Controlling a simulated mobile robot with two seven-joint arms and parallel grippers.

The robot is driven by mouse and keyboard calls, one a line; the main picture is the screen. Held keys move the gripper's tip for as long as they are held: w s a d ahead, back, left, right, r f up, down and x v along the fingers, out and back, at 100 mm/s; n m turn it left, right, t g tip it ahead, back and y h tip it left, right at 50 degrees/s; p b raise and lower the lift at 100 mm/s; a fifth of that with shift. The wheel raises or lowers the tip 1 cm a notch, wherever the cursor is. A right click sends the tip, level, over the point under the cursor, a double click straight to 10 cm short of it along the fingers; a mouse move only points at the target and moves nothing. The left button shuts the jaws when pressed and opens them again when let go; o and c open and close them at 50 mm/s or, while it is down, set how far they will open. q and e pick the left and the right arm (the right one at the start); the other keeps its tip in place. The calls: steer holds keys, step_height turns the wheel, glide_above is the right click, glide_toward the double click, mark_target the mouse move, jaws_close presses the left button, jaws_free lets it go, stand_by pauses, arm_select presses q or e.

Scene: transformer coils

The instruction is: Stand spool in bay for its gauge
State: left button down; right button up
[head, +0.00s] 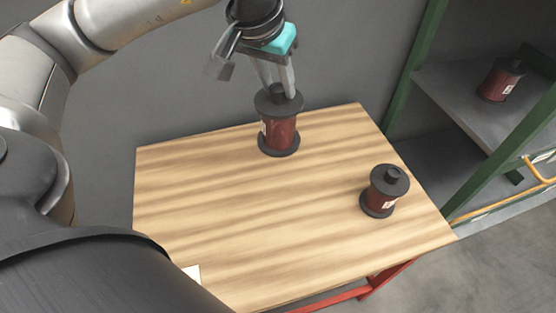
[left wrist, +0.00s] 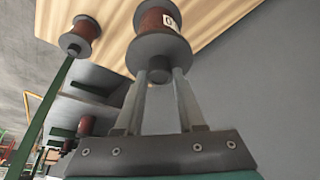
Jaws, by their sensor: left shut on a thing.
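A spool (head: 279,134) with dark red winding and black flanges is upright at the back of the wooden table. My left gripper (head: 281,92) is above it, shut on its top knob. In the left wrist view the same spool (left wrist: 158,45) shows between the fingertips (left wrist: 160,72), with a white label partly visible. I cannot tell whether its base touches the table. A second spool (head: 384,192) stands upright at the table's right side, also in the left wrist view (left wrist: 81,37). A third spool (head: 500,79) sits on the shelf (head: 465,98) at the right. My right gripper is out of view.
The wooden table (head: 230,215) is mostly bare. A white card (head: 192,272) lies at its front left edge, partly hidden by my body. A green-framed rack (head: 412,70) with grey shelves stands at the right, with a yellow rail (head: 535,172).

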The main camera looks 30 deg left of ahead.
mark_target(277, 136)
arm_select(q)
step_height(277, 136, down, 12)
steer(key=shift+s+f+b, duration=0.1)
steer(key=shift+f+b, duration=0.15)
steer(key=shift+b, duration=0.55)
steer(key=shift+f+b, duration=0.3)
steer(key=shift+f, duration=2.3)
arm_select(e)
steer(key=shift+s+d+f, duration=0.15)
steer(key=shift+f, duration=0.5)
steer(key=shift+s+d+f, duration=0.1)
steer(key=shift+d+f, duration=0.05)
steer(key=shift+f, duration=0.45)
arm_select(q)
steer(key=shift+f, duration=0.1)
steer(key=c, duration=1)
jaws_free()
steer(key=shift+f, duration=0.1)
steer(key=o, duration=0.5)
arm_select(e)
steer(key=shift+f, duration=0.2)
